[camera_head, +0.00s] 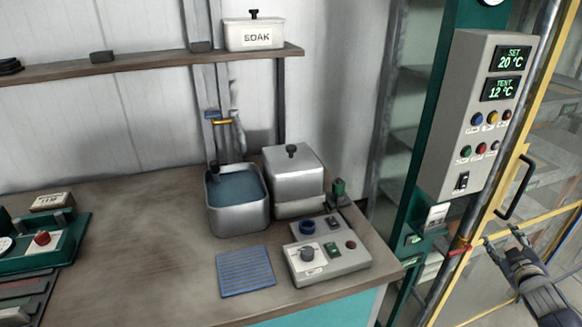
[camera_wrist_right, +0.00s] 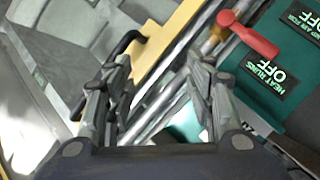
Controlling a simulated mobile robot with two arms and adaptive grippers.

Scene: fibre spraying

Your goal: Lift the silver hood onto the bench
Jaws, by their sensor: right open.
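The silver hood (camera_head: 293,173) is a box-shaped metal cover with a black knob on top. It sits at the back right of the bench (camera_head: 130,215), over a pale base. My right gripper (camera_head: 502,238) is at the right edge of the head view, away from the hood, near the yellow-framed door. In the right wrist view its two fingers (camera_wrist_right: 160,95) are apart with nothing between them. The hood does not show in the wrist view. My left gripper is not in view.
A metal basin of liquid (camera_head: 237,200) stands left of the hood. A control box (camera_head: 326,260) and a blue ribbed mat (camera_head: 245,271) lie in front. A shelf (camera_head: 150,63) holds a SOAK box (camera_head: 253,34). A red-handled valve (camera_wrist_right: 248,36) and black door handle (camera_head: 515,188) are near my right gripper.

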